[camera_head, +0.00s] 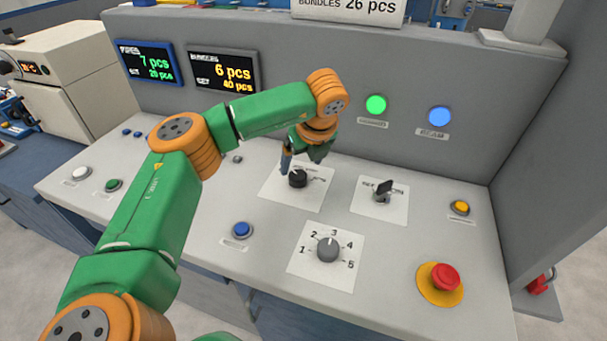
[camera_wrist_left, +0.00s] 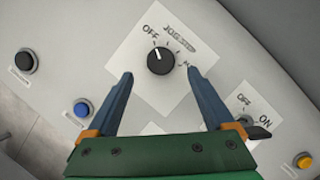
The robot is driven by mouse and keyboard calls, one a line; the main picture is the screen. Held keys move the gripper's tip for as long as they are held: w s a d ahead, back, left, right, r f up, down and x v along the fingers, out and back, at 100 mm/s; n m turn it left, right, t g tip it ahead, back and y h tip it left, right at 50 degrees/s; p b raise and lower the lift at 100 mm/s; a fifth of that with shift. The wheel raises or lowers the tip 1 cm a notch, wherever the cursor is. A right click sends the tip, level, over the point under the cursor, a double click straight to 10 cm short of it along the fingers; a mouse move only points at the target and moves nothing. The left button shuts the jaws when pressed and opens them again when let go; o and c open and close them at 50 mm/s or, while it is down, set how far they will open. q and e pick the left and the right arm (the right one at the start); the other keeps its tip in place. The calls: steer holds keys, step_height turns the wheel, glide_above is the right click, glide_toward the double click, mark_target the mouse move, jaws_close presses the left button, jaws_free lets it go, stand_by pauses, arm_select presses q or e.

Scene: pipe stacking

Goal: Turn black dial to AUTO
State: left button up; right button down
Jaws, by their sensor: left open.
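The black dial (camera_head: 297,180) sits on a white label plate on the sloped grey panel. In the left wrist view the dial (camera_wrist_left: 160,61) has a white pointer mark turned up and slightly left, towards OFF. Further marks run clockwise; the last label is partly covered by a finger, so AUTO cannot be read. My left gripper (camera_head: 301,163) is above the dial, pointing down. In the left wrist view its blue fingers (camera_wrist_left: 160,75) are open, with the dial seen between and just beyond their tips, and nothing held. My right gripper is not in view.
A black-handled OFF/ON switch (camera_head: 383,190) stands right of the dial, and a grey numbered knob (camera_head: 328,249) in front. A blue button (camera_head: 241,230), a yellow button (camera_head: 460,207) and a red mushroom button (camera_head: 445,277) are on the panel. An upright grey wall (camera_head: 300,60) rises behind.

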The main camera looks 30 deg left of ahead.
mark_target(298, 175)
arm_select(q)
steer(key=p+x, duration=0.1)
steer(key=x, duration=0.5)
steer(key=shift+w, duration=0.1)
steer(key=shift+c, duration=0.3)
steer(key=c, duration=1.3)
